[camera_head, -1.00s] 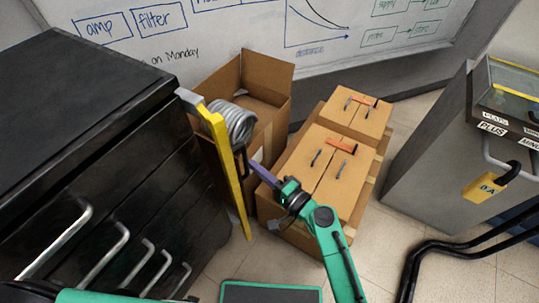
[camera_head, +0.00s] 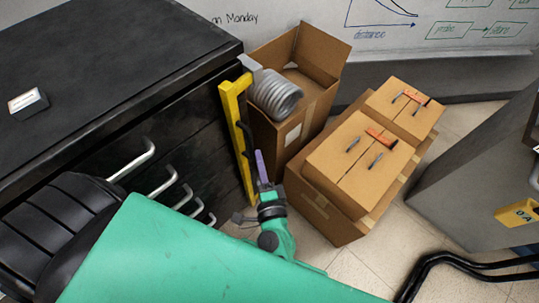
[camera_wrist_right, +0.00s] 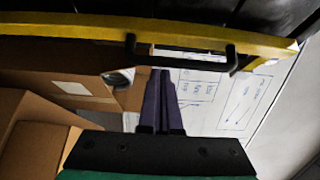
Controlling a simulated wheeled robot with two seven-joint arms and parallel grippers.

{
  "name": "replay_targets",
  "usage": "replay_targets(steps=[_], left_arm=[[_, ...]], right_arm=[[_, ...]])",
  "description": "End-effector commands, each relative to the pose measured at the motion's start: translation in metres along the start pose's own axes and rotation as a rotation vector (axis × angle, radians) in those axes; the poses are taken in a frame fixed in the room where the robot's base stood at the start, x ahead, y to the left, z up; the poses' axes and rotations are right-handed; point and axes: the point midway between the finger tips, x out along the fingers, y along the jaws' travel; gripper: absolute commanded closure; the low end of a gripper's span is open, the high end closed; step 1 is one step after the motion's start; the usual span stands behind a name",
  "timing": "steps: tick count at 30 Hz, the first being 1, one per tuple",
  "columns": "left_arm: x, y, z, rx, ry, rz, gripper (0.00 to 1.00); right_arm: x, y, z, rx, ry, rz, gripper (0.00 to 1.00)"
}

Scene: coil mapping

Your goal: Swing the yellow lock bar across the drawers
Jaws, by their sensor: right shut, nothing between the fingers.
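The yellow lock bar (camera_head: 237,135) stands nearly upright at the right edge of the black drawer cabinet (camera_head: 110,75), beside the drawer fronts. In the right wrist view the bar (camera_wrist_right: 90,29) runs across the top, with a black handle (camera_wrist_right: 190,57) on it. My right gripper (camera_head: 260,156) has slim purple fingers and is shut and empty. It is just right of the bar, near its handle. In the right wrist view its fingertips (camera_wrist_right: 160,73) point toward the handle; contact is unclear. Several silver drawer handles (camera_head: 163,188) show on the cabinet front. My left gripper is not in view.
Closed cartons (camera_head: 345,190) stand to the right. A small white box (camera_head: 28,103) lies on the cabinet. Black cables (camera_head: 455,262) cross the floor at right.

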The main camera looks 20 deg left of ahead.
Motion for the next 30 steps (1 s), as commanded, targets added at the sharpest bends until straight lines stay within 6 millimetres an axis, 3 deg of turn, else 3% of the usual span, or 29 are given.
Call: replay_targets(steps=[15,30], left_arm=[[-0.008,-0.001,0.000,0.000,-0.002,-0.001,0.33],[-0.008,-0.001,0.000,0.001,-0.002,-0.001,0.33]], right_arm=[[0.006,-0.001,0.020,0.002,-0.008,-0.001,1.00],[0.007,-0.002,0.021,0.008,-0.010,-0.002,1.00]])
